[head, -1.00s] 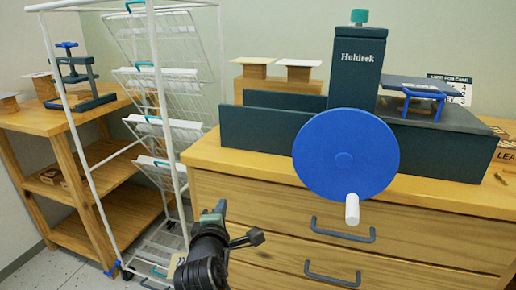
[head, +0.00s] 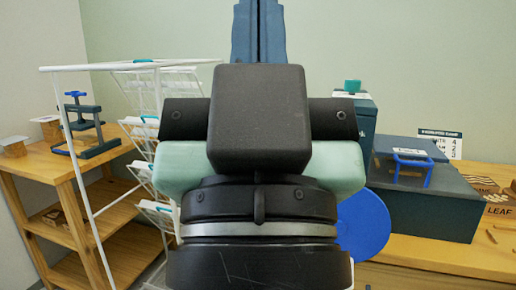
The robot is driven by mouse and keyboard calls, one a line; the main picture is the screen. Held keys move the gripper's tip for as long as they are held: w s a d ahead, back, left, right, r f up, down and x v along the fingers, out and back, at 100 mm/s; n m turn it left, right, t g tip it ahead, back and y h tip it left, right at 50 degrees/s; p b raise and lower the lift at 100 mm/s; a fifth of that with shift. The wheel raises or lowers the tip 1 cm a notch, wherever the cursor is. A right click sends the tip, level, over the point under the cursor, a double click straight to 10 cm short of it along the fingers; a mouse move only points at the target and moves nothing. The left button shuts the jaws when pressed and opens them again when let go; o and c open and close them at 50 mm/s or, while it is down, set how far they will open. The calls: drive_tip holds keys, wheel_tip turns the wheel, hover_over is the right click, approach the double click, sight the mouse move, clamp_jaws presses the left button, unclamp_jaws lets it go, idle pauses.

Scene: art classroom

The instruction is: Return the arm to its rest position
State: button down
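My arm and gripper (head: 258,32) fill the middle of the head view, close to the camera. A black block, a pale green band and a black and silver ring are stacked upright. A narrow dark blue-grey part rises from the block to the top edge, with a seam down its middle. I cannot make out whether the fingers are apart. No held object shows.
The white wire rack (head: 88,225) stands left of the arm. Behind it is a wooden shelf (head: 35,170) with a small clamp press (head: 88,125).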

wheel_tip(320, 180, up, 32)
drive_tip(key=p, duration=2.9)
drive_tip(key=shift+p, duration=0.3)
drive_tip(key=shift+f, duration=0.1)
